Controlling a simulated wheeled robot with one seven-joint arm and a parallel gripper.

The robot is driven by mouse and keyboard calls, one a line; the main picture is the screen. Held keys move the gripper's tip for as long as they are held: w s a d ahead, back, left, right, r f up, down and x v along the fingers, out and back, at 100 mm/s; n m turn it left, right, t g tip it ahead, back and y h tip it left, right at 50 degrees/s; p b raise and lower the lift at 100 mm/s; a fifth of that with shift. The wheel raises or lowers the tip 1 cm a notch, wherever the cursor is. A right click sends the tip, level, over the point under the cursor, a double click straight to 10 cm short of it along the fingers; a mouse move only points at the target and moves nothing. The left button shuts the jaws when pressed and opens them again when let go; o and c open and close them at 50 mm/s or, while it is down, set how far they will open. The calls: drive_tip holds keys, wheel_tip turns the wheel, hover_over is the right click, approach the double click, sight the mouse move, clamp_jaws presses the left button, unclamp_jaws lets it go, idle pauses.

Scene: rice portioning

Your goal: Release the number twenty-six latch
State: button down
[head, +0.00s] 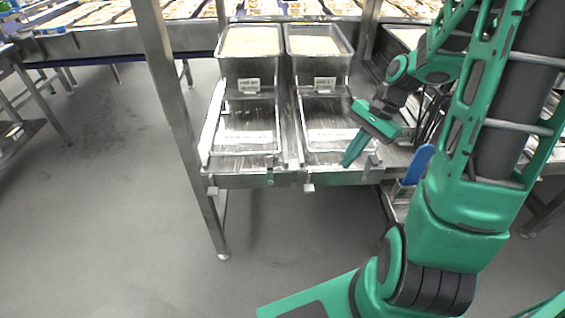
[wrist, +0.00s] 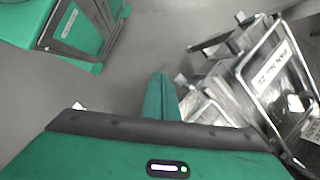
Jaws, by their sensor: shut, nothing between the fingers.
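My gripper (head: 348,160) is green, shut and empty, pointing down at the front right of the right-hand metal chute (head: 327,112). In the wrist view its closed fingers (wrist: 159,90) reach forward together, with nothing between them. Small metal latch pieces sit along the front edge of the bench, one under the left chute (head: 213,191), one near the middle (head: 309,188). Another metal fitting (head: 370,163) is just right of my fingertips. I cannot tell whether the fingers touch it. The number twenty-six is not legible on any of them.
Two metal bins of rice (head: 251,41) (head: 320,40) stand behind the chutes, with white labels (head: 249,86) too small to read. A bench leg (head: 178,110) stands at the left. A blue handle (head: 418,165) is right of my gripper.

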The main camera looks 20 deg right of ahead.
drive_tip(key=w+a+f+m+t+y, duration=0.2)
drive_tip(key=w+m+y, duration=0.4)
drive_tip(key=w, duration=0.3)
wheel_tip(320, 180, down, 2)
drive_tip(key=shift+w+f+m+t, duration=0.25)
drive_tip(key=shift+w+m+t, duration=0.2)
drive_tip(key=shift+m, duration=0.45)
drive_tip(key=shift+a, duration=0.2)
drive_tip(key=a+r+x, duration=0.1)
drive_tip(key=r+x, duration=0.1)
drive_tip(key=x, duration=1)
drive_tip(key=shift+w+a, duration=0.35)
drive_tip(key=shift+a, duration=0.2)
